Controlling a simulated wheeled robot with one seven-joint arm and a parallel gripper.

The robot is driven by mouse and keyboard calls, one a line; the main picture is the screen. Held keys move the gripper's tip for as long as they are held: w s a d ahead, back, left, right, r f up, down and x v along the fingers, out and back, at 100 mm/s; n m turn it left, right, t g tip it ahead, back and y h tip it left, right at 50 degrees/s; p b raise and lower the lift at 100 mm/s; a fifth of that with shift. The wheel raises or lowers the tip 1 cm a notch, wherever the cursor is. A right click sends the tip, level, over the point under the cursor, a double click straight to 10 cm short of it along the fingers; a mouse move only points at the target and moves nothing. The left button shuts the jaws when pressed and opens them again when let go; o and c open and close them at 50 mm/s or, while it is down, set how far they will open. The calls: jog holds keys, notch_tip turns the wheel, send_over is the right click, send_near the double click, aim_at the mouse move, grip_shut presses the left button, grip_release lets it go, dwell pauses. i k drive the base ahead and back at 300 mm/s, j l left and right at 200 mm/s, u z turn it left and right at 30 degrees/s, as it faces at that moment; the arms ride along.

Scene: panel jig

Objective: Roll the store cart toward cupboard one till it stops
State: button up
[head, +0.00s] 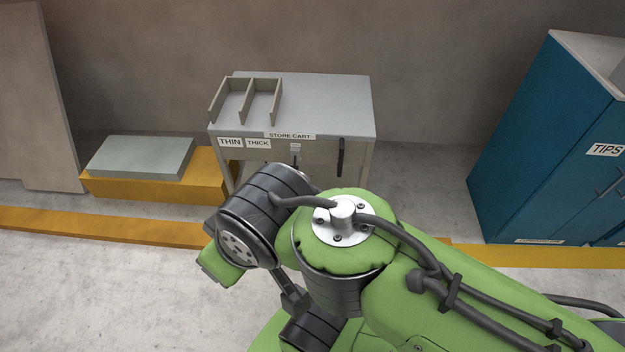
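The store cart (330,104) stands against the back wall, left of centre. It has a grey top and a front label reading STORE CART. A dark upright handle (341,157) is on the right of its front. An open divided rack on its top left has THIN and THICK labels below it. A blue cupboard (540,140) marked TIPS stands at the right, apart from the cart. Its small lower label is unreadable, so I cannot tell if it is cupboard one. My arm covers the cart's lower front. My gripper cannot be made out.
A grey slab (142,157) lies on a yellow-orange block (160,188) left of the cart, close to its legs. A tall panel (40,100) leans at the far left. A yellow floor stripe (100,226) runs across in front. Bare floor lies between cart and blue cupboard.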

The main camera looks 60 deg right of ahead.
aim_at(258, 118)
jog(key=z, duration=1.5)
jog(key=l, duration=0.1)
